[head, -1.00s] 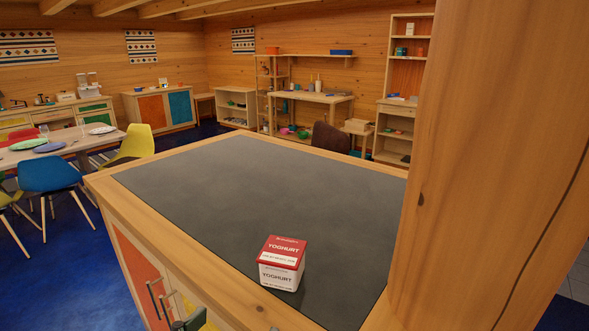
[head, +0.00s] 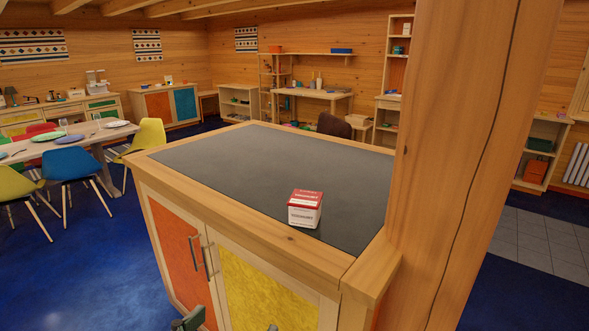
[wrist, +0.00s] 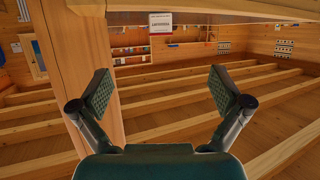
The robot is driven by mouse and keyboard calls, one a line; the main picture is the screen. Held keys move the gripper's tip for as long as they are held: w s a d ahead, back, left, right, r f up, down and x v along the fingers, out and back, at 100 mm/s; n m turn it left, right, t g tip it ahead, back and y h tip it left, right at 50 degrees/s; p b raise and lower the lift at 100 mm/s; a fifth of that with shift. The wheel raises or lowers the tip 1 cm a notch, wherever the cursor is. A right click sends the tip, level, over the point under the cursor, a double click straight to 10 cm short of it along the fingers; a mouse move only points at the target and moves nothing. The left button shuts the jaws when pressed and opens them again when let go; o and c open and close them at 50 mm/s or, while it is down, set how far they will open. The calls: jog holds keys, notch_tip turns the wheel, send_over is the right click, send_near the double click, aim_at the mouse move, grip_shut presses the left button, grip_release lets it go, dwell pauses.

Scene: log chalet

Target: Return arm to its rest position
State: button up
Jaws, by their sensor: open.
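A red-and-white yoghurt box (head: 305,208) stands upright on the dark top of the wooden counter (head: 250,190), near its front right corner. It also shows in the wrist view (wrist: 160,22) at the top edge, where the picture is upside down. My gripper (wrist: 160,90) is open in the wrist view, its two padded fingers wide apart with nothing between them. It is clear of the yoghurt box. In the head view only a small dark green part of my arm shows at the bottom edge, in front of the cabinet doors.
A thick wooden post (head: 455,150) rises at the counter's right corner. The counter front has an orange door (head: 175,250) and a yellow door (head: 255,290). A dining table (head: 70,140) with colourful chairs stands at left. Blue floor is open at left and right.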

jog(key=w+d+f+n+t+y, duration=0.1)
jog(key=w+d+f+n, duration=0.1)
jog(key=d+f+n, duration=0.3)
jog(key=w+d+f, duration=0.2)
jog(key=d+f, duration=0.1)
jog(key=f, duration=0.5)
jog(key=s+d+f+n+y, duration=0.2)
jog(key=s+d+f, duration=0.15)
jog(key=f, duration=0.25)
jog(key=s+d+f+n+y, duration=0.1)
jog(key=s+d+f, duration=0.1)
jog(key=d+f, duration=0.3)
jog(key=s+d+f+y, duration=0.1)
jog(key=s+d+f, duration=0.2)
jog(key=s, duration=0.3)
jog(key=s+d+f+y, duration=0.1)
jog(key=s+d+f, duration=0.25)
jog(key=s, duration=0.25)
jog(key=s+d+r+m+h, duration=0.1)
jog(key=s+d+m, duration=0.1)
jog(key=s, duration=0.5)
jog(key=s+d+r+m+h, duration=0.1)
jog(key=s+d+r+m, duration=0.1)
jog(key=s, duration=0.6)
jog(key=shift+m, duration=0.5)
